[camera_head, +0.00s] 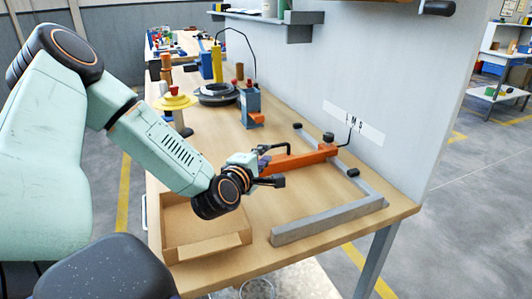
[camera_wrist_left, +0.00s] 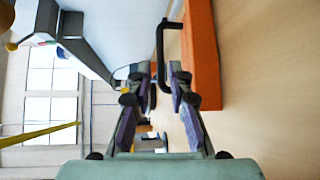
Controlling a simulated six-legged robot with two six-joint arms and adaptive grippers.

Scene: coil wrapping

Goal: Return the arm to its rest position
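My left arm (camera_head: 160,145) reaches in from the left over the front of the workbench. Its gripper (camera_head: 272,170) is beside an orange bar-shaped tool (camera_head: 302,159) with a bent black handle (camera_head: 276,147). In the left wrist view the two fingers (camera_wrist_left: 161,78) stand apart with a visible gap. The handle (camera_wrist_left: 160,40) comes down at the gap, close to the fingertips; I cannot tell if it touches them. The orange body (camera_wrist_left: 201,50) lies just right of the fingers. My right gripper is not in view.
A grey angled frame (camera_head: 335,219) lies on the bench (camera_head: 265,250) at the right front. An open cardboard box (camera_head: 208,247) sits below my wrist. A blue-grey stand (camera_head: 250,107), black rings (camera_head: 215,92) and a yellow disc (camera_head: 174,102) stand farther back. A grey wall (camera_head: 400,90) borders the right.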

